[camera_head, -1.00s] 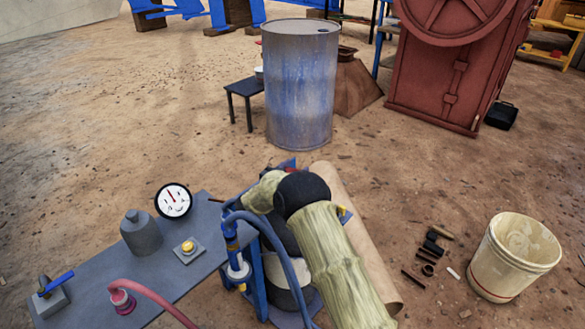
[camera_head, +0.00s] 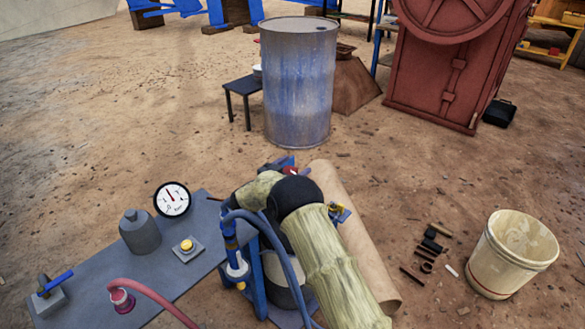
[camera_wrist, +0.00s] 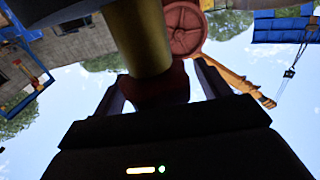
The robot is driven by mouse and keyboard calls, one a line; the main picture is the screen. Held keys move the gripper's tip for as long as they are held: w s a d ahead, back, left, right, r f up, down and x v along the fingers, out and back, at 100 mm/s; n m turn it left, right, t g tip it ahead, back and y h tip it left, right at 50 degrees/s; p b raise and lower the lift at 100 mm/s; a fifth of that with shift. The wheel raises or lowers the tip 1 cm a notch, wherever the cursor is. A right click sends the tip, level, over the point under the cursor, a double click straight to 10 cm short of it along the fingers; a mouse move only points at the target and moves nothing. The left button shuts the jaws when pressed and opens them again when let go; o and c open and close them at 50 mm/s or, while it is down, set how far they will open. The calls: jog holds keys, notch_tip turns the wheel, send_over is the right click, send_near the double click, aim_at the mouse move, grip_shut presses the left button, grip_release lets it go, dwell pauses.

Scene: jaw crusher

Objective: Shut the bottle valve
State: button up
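In the wrist view a dark red knob (camera_wrist: 155,89) sits on a thick brass-coloured cylinder (camera_wrist: 140,37), which looks like the bottle valve. My gripper (camera_wrist: 158,80) has its two dark fingers apart, one on each side of the knob. A narrow gap shows at the right finger; contact at the left finger is unclear. In the head view my arm hides most of the bottle (camera_head: 283,283), a dark and pale cylinder. A small red part (camera_head: 291,171) shows just beyond my arm. The gripper's fingertips are hidden there.
A grey bench (camera_head: 88,280) at the left carries a round gauge (camera_head: 172,199), a yellow button (camera_head: 187,245) and a blue-handled valve (camera_head: 55,284). A blue hose (camera_head: 290,250) runs beside my arm. A drum (camera_head: 298,85) stands beyond; a bucket (camera_head: 513,255) stands right.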

aim_at(293, 167)
notch_tip(293, 167, up, 10)
jog(key=shift+f+p, duration=0.1)
jog(key=shift+p, duration=0.85)
